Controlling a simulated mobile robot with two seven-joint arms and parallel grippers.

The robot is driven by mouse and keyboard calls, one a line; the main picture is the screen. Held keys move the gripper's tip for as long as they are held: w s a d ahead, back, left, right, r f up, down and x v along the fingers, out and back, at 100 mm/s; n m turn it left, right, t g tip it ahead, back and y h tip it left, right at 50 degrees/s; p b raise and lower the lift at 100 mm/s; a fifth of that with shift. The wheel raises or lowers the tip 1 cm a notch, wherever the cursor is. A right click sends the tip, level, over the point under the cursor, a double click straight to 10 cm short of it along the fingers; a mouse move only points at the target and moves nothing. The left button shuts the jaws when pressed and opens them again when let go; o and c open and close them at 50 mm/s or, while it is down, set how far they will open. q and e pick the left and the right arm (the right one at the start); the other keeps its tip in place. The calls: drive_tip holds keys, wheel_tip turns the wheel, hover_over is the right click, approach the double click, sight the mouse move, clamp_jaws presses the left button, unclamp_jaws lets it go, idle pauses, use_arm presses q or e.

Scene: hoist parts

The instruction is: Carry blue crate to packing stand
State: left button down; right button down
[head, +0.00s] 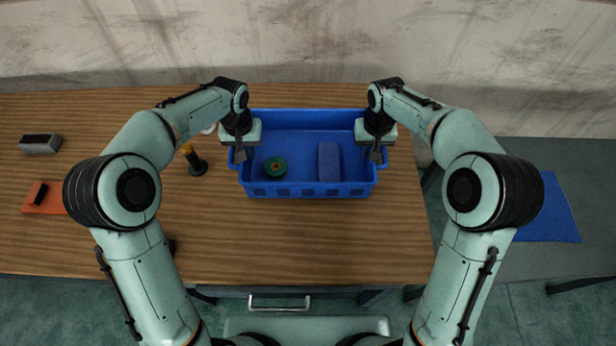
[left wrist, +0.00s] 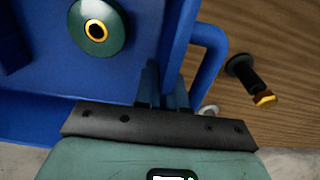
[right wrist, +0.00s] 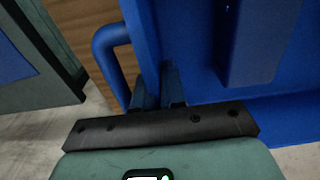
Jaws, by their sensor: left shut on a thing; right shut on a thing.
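The blue crate (head: 305,190) is over the wooden table in the head view; I cannot tell whether it touches the tabletop. A green disc with a yellow-ringed hole (head: 275,168) and a blue block (head: 329,161) lie inside. My left gripper (head: 241,155) is shut on the crate's left side, by its loop handle (left wrist: 214,55). My right gripper (head: 377,155) is shut on the right side, by the other handle (right wrist: 112,55). The fingertips are partly hidden at the crate in both wrist views. A grey stand (head: 518,250) is at the right, with a blue mat (head: 546,215) partly behind my right arm.
The wooden table (head: 330,240) is clear in front of the crate. A black bolt with a yellow end (head: 195,162) stands left of the crate. A grey block (head: 41,144) and an orange piece (head: 42,205) lie far left. A wall (head: 300,40) closes the back.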

use_arm(q)
drive_tip(key=shift+w+r, duration=0.4)
drive_tip(key=shift+r, duration=0.1)
use_arm(e)
drive_tip(key=shift+w+r, duration=0.4)
drive_tip(key=shift+r, duration=0.1)
drive_tip(key=shift+f, duration=0.1)
use_arm(q)
drive_tip(key=shift+s, duration=0.25)
use_arm(e)
drive_tip(key=shift+s, duration=0.25)
use_arm(q)
drive_tip(key=shift+w, duration=0.1)
use_arm(e)
drive_tip(key=shift+w, duration=0.1)
use_arm(q)
drive_tip(key=shift+f, duration=0.15)
